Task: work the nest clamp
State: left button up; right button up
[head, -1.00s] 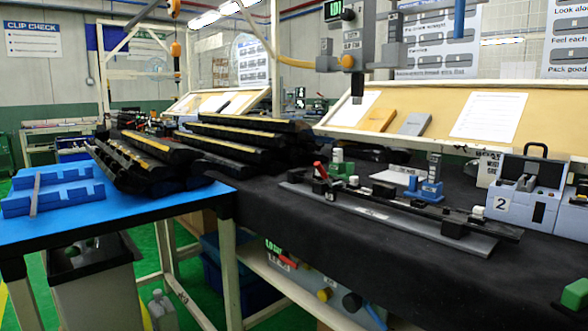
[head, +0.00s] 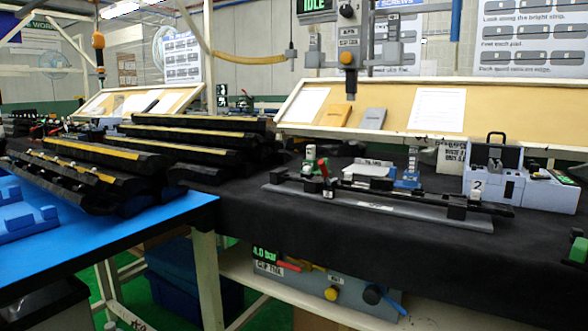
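The nest fixture is a long grey base plate (head: 380,207) on the black-covered bench, with a dark rail and black blocks along it. The clamp with a red handle (head: 323,167) stands at the left end of the fixture, beside a green block (head: 310,153). The handle looks roughly upright, but it is too small to tell whether the clamp is open or closed. A blue stand (head: 407,180) is behind the middle of the fixture. Neither of my grippers is in view.
Dark trim parts (head: 150,150) with yellow strips are piled left of the fixture. A blue table (head: 110,238) stands at front left. A grey machine marked 2 (head: 490,175) is to the right. A tool head (head: 348,40) hangs above. The bench front is clear.

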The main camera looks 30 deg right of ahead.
aim_at(322, 164)
jog(key=i+j+z, duration=0.1)
jog(key=j+z, duration=0.55)
jog(key=z, duration=0.25)
jog(key=i+j, duration=0.05)
